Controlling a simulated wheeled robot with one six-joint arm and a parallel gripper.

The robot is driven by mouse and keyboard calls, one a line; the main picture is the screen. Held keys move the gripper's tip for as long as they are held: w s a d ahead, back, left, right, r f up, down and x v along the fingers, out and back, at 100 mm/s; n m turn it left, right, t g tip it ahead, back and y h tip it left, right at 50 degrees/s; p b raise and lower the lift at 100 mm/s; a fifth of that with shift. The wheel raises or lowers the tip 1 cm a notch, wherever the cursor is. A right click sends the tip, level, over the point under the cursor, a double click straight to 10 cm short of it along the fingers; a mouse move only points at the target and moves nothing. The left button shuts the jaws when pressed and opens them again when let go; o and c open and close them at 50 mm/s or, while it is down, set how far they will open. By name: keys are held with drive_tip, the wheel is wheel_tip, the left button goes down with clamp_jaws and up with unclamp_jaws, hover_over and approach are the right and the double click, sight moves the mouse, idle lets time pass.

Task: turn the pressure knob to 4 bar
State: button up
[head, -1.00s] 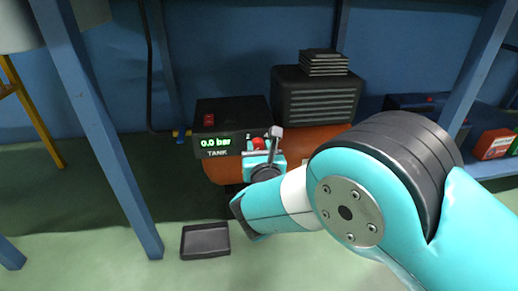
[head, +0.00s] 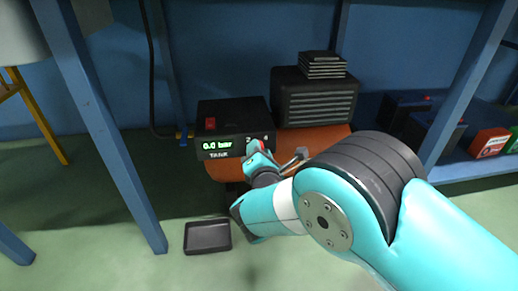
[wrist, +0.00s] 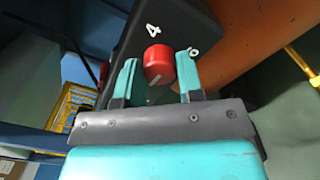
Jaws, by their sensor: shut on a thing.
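The red pressure knob (wrist: 158,62) sits on the front of a black box (wrist: 135,40). A pale pointer line shows on the lower part of its face. My gripper (wrist: 158,72) has one turquoise finger on each side of the knob and is shut on it. A white 4 (wrist: 153,30) is printed just above the knob, and another numeral, which looks like a 6, is at its upper right. In the head view my gripper (head: 260,158) reaches the right side of the box front and mostly hides the knob. The green display (head: 217,145) reads 0.0 bar, above the word TANK.
The box stands on an orange-brown surface (head: 325,139) beside a black louvred unit (head: 315,98) with a dark stack (head: 322,65) on top. An empty black tray (head: 207,237) lies on the floor. Blue posts (head: 100,130) frame the bay. My arm covers the right.

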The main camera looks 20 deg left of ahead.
drive_tip(key=shift+f+m+b, duration=0.1)
drive_tip(key=shift+m+b, duration=2.5)
drive_tip(key=shift+m, duration=10.4)
drive_tip(key=o, duration=0.9)
